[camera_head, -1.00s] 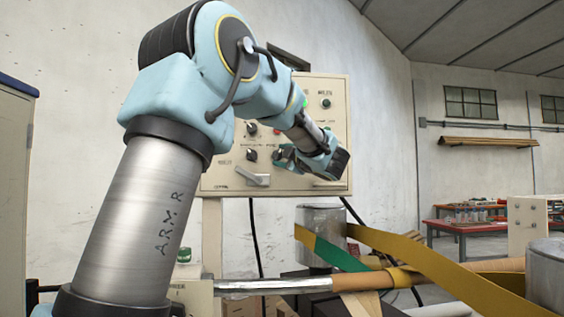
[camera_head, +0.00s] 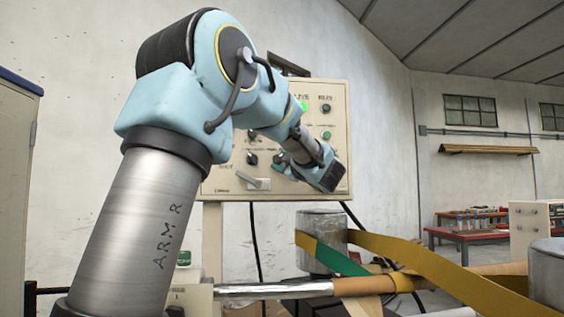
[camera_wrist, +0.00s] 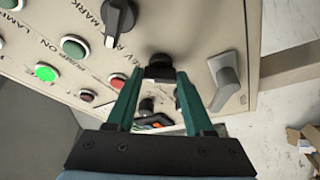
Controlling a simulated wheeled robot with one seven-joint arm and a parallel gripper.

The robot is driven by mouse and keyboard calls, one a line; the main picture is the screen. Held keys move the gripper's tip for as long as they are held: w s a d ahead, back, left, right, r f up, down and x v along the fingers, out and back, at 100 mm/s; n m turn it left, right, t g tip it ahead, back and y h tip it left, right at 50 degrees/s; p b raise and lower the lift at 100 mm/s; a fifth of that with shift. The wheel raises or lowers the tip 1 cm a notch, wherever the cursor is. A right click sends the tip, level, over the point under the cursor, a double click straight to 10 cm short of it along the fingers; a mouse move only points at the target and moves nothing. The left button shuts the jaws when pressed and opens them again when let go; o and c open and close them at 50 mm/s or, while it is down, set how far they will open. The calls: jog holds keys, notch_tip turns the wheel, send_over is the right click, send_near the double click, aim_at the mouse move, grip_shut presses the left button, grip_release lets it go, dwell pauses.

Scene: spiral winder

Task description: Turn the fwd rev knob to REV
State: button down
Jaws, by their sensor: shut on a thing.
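A dark knob (camera_wrist: 159,62) on the cream control panel (camera_wrist: 185,25) sits between the tips of my gripper (camera_wrist: 160,74) in the wrist view. My gripper's two green fingers are shut on it. I take it for the fwd rev knob; its pointer is covered by the fingertips, so I cannot tell its setting. Lettering beside it is only partly readable. In the head view my arm hides this knob, and part of my gripper (camera_head: 279,162) shows at the panel.
Another black knob (camera_wrist: 118,18) and a grey lever handle (camera_wrist: 226,82) flank the gripped knob. A lit green button (camera_wrist: 46,72) and a red button (camera_wrist: 117,81) are also on the panel. A metal roller (camera_head: 322,242) with yellow and green strap stands below the panel.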

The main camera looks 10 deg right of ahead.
jog(key=shift+c, duration=1.4)
grip_release()
jog(key=shift+s, duration=0.1)
jog(key=b+v, duration=0.3)
jog(key=v, duration=0.7)
jog(key=shift+s+f+b, duration=0.15)
jog(key=shift+s+b, duration=0.15)
jog(key=shift+b, duration=0.05)
jog(key=shift+d, duration=0.1)
